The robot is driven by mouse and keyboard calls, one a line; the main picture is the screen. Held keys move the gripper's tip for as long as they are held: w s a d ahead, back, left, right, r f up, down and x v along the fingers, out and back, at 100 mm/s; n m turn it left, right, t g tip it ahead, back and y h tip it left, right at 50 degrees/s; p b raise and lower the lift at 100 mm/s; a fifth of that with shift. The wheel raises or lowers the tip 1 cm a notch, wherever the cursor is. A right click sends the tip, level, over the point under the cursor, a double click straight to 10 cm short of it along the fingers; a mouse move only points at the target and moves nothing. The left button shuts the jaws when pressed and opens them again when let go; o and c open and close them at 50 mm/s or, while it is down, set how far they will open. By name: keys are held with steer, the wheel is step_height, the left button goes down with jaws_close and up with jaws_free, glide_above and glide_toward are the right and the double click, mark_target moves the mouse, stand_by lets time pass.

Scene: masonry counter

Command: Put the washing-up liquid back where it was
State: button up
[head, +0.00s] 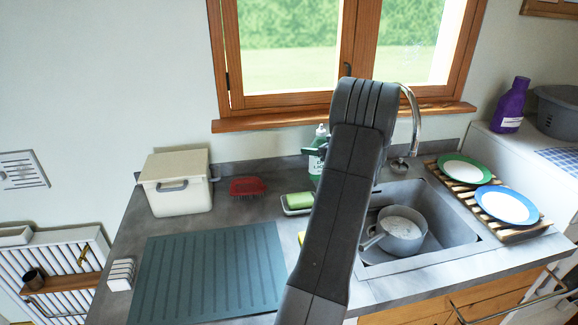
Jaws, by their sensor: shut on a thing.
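The washing-up liquid (319,135) is a pale bottle with a green label and a white top. It is at the back of the counter, left of the tap, in the head view. My gripper (313,152) is a small dark shape at the bottle's middle, shut on it. My arm hides the bottle's right side and most of the gripper. I cannot tell whether the bottle's base touches the counter.
A cream box (178,190) stands further left. The sink (445,228) holds a saucepan (402,231). A rack (520,232) with plates is at right. The teal mat (210,272) is bare.

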steer(key=s+f+p+x, duration=0.1)
steer(key=f+p+x, duration=0.2)
steer(key=x, duration=1.1)
steer(key=shift+w+f, duration=0.2)
steer(key=shift+w, duration=0.1)
steer(key=shift+f, duration=0.1)
steer(key=o, duration=1.2)
steer(key=b+v, duration=0.2)
steer(key=v, duration=1)
steer(key=shift+b, duration=0.3)
